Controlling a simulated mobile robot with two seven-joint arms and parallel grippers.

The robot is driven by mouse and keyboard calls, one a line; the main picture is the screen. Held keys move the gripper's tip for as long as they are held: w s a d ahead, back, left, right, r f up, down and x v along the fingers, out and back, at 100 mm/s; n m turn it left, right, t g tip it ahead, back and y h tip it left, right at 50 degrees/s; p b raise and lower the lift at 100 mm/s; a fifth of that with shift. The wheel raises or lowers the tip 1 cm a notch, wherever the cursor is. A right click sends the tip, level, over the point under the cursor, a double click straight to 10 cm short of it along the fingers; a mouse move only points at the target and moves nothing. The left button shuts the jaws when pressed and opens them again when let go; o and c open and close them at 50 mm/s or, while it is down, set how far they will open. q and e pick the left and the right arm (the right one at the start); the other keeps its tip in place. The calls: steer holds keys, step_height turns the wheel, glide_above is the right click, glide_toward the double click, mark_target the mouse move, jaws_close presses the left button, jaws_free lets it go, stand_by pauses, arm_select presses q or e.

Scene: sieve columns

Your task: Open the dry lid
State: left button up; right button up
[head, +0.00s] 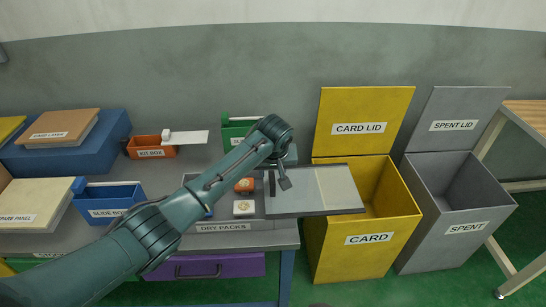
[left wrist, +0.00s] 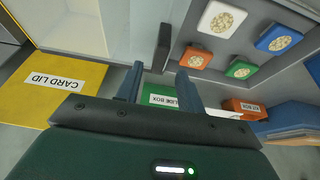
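The dry packs box (head: 222,228) stands on the bench with its left part uncovered. A flat grey lid (head: 310,202) with a pale panel lies to the right, overhanging the bench edge towards the card bin. In the left wrist view, white (left wrist: 222,19), orange (left wrist: 196,58), blue (left wrist: 278,39) and green (left wrist: 241,68) packs show inside the box. A dark upright handle (left wrist: 163,48) is at the lid's edge. My left gripper (head: 281,178) is above the lid's left end. In the wrist view its fingers (left wrist: 160,86) are apart and empty, with the handle just beyond their tips.
The yellow card bin (head: 365,265) and grey spent bin (head: 450,240) stand open at right, lids raised. An orange kit box (head: 152,152), a green box (head: 238,131) and a blue slide box (head: 112,195) are on the bench. A purple drawer (head: 222,266) is below.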

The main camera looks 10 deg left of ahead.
arm_select(q)
steer(key=v, duration=0.7)
steer(key=shift+r, duration=0.2)
steer(key=shift+s, duration=0.1)
steer(key=s+f, duration=0.1)
steer(key=f, duration=0.1)
steer(key=s+d+f+m+h, duration=0.1)
steer(key=f, duration=0.2)
steer(key=s+f+h, duration=0.1)
steer(key=s+f, duration=0.1)
steer(key=f, duration=0.1)
steer(key=shift+d+t, duration=0.35)
steer(key=shift+t, duration=0.05)
steer(key=s+f+m+t+h, duration=0.1)
steer(key=s+f+m+h, duration=0.1)
steer(key=s+f, duration=0.5)
steer(key=s+a+f+m+t, duration=0.1)
steer(key=s+a+t, duration=0.3)
steer(key=s, duration=1.3)
steer(key=a+m, duration=0.1)
steer(key=a, duration=0.1)
steer(key=shift+s+a+m+t+p, duration=0.25)
steer(key=shift+a+m+t+p, duration=0.05)
steer(key=shift+a+p, duration=0.1)
